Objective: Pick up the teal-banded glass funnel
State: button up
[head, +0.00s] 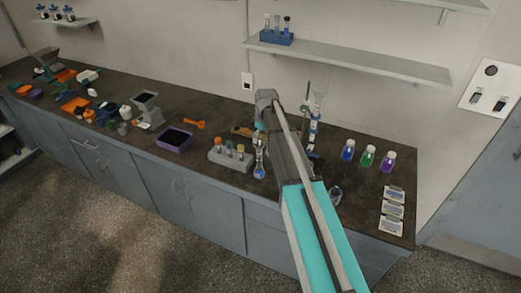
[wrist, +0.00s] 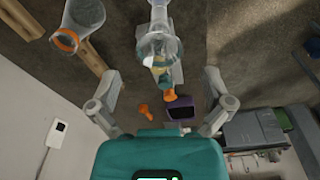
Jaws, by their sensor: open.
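A glass funnel-shaped piece with an orange band (wrist: 66,38) rests by a wooden rack (wrist: 90,58) at upper left in the wrist view. A clear round-bodied glass piece (wrist: 158,46) is at top centre, and I cannot tell whether it is a flask or a funnel. My gripper (wrist: 160,90) is open, with nothing held between its fingers. In the head view my gripper (head: 266,98) is over the bench and hides part of the wooden rack (head: 242,131).
A grey vial rack (head: 230,160), a round flask with blue liquid (head: 260,165) and a stand with glassware (head: 313,125) are close to my arm. A purple tray (head: 174,140) lies left.

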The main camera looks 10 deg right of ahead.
aim_at(259, 144)
jog(key=shift+f, duration=0.2)
jog(key=shift+w+a+f+b, duration=0.1)
jog(key=shift+w+f+b, duration=0.05)
jog(key=shift+f+b, duration=0.7)
jog(key=shift+w+a+f+b, duration=0.1)
jog(key=shift+a+f+b, duration=0.05)
jog(key=shift+f+b, duration=0.7)
jog(key=shift+w+a+f+b, duration=0.1)
jog(key=shift+w+f+b, duration=0.05)
jog(key=shift+f+b, duration=0.65)
jog(key=shift+r, duration=0.1)
jog(key=c, duration=1.1)
